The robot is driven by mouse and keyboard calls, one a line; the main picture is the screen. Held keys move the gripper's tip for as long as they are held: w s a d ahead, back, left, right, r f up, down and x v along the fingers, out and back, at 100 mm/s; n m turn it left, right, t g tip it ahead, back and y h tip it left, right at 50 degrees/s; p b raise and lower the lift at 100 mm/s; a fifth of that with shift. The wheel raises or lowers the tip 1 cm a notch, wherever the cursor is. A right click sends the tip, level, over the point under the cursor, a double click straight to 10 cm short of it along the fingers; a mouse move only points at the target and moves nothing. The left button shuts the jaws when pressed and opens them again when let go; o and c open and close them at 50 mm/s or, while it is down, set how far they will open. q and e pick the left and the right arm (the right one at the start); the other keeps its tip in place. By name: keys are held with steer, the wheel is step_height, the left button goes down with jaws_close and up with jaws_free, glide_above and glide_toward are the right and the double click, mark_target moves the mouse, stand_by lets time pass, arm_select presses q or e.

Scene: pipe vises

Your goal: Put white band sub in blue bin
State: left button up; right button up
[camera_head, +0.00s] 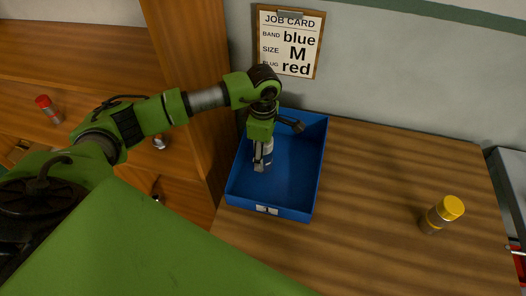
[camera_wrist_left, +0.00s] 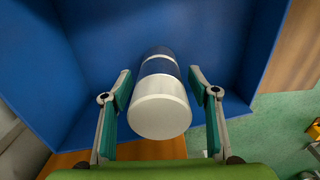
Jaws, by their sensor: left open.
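The blue bin (camera_head: 290,180) stands on the wooden bench below the job card. A cylindrical sub (camera_head: 268,147) with a white end is inside the bin near its left wall, partly hidden by my gripper. My left gripper (camera_head: 262,160) reaches down into the bin. In the left wrist view its fingers (camera_wrist_left: 159,75) are open on either side of the sub, with visible gaps. My right gripper is not in view.
A yellow-capped sub (camera_head: 441,215) stands on the bench at the right. A red-capped sub (camera_head: 48,108) is at the far left. The job card (camera_head: 290,42) reads blue, M, red. The bench between bin and yellow-capped sub is clear.

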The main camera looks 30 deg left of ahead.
arm_select(q)
step_height(320, 180, up, 11)
steer(key=b, duration=0.4)
steer(key=shift+w+f, duration=0.1)
steer(key=shift+r, duration=0.7)
